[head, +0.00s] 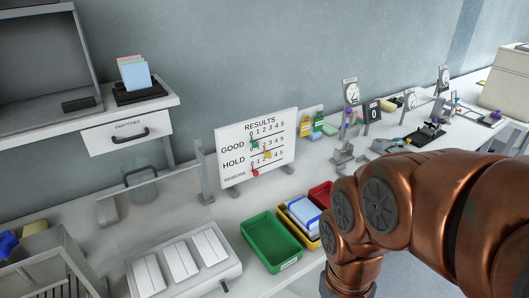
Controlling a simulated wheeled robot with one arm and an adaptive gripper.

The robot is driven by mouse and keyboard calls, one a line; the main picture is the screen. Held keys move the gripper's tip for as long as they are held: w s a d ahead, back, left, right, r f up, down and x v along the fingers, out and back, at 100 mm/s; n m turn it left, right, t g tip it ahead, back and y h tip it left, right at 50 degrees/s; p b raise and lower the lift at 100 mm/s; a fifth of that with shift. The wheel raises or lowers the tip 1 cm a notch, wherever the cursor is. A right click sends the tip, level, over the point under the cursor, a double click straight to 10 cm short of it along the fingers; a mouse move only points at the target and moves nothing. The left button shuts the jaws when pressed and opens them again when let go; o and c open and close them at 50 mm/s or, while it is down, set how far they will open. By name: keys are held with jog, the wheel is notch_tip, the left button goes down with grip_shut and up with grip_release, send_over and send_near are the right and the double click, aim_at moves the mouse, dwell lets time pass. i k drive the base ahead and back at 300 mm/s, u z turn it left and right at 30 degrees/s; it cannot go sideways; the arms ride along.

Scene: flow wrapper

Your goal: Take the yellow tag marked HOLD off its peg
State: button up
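A white RESULTS board (232,133) stands upright on the bench at the centre, with rows labelled GOOD and HOLD and numbered pegs. A small yellow tag (267,154) hangs among the pegs, right of the HOLD label; its lettering is too small to read. A green tag (254,144) hangs above and left of it, and a red tag (255,173) hangs low on the board. My copper-coloured arm fills the right side and bends down near the bottom edge. My gripper is out of the picture.
A green tray (262,228), a yellow tray (312,243) with blue and white items, and a red tray (321,192) sit in front of the board. A clear panel with a post (203,172) stands to its left. Gauges and fixtures line the bench to the right.

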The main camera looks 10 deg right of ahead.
aim_at(305, 126)
jog(key=z, duration=1.2)
jog(key=k, duration=0.85)
jog(key=u, duration=1.25)
jog(key=i, duration=1)
